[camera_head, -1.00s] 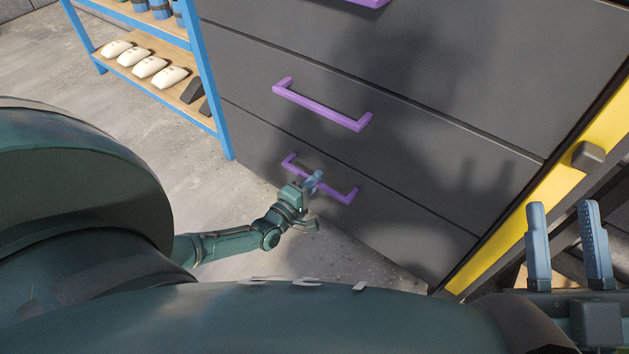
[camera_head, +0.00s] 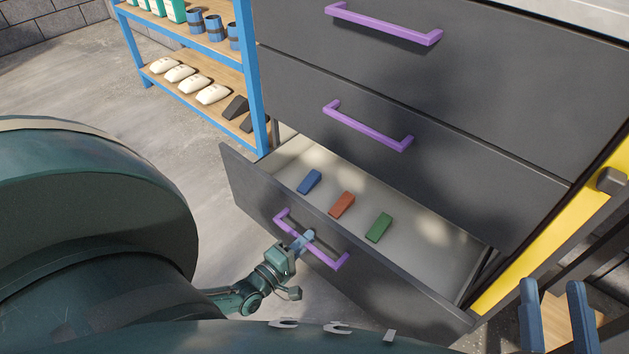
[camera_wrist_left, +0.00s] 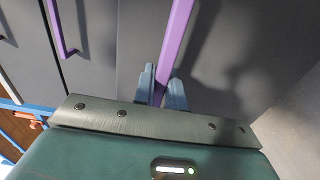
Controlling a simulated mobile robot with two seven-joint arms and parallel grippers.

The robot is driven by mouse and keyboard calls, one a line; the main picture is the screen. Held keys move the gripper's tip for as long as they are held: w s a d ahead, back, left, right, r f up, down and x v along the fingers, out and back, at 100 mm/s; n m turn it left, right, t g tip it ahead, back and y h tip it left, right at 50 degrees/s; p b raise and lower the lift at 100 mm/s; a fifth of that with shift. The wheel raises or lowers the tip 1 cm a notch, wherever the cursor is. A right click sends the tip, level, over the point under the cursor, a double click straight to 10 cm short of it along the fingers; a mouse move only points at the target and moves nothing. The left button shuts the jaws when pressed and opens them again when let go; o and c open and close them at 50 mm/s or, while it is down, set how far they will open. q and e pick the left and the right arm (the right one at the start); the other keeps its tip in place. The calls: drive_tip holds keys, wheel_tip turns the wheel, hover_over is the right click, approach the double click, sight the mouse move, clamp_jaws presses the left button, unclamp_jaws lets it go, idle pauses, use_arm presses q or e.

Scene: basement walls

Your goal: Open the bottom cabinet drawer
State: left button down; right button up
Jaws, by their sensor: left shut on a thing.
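The bottom drawer (camera_head: 250,192) of the dark grey cabinet is pulled out, and its light interior shows. Its purple handle (camera_head: 331,262) is on the front face. My left gripper (camera_head: 303,240) is shut on this handle; in the left wrist view the two blue fingers (camera_wrist_left: 161,90) stand on either side of the purple bar (camera_wrist_left: 176,45). A blue block (camera_head: 309,181), a red-brown block (camera_head: 342,204) and a green block (camera_head: 379,228) lie inside the drawer. My right gripper (camera_head: 553,310) is at the lower right, its two blue fingers apart with nothing seen between them.
Two upper drawers with purple handles (camera_head: 368,125) are shut. A blue-framed shelf (camera_head: 258,95) with several white, black and blue items stands left of the cabinet, close to the open drawer. A yellow cabinet side (camera_head: 545,253) is at the right. Concrete floor (camera_head: 110,85) is clear at the left.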

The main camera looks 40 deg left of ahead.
use_arm(q)
drive_tip(key=s, duration=0.6)
drive_tip(key=shift+s+a+p, duration=0.25)
drive_tip(key=shift+s+p, duration=0.15)
drive_tip(key=shift+p, duration=0.05)
use_arm(e)
drive_tip(key=shift+s+f+h, duration=0.3)
drive_tip(key=shift+f, duration=0.1)
use_arm(q)
drive_tip(key=c, duration=1.4)
unclamp_jaws()
drive_tip(key=shift+c, duration=0.2)
use_arm(e)
drive_tip(key=shift+r, duration=0.1)
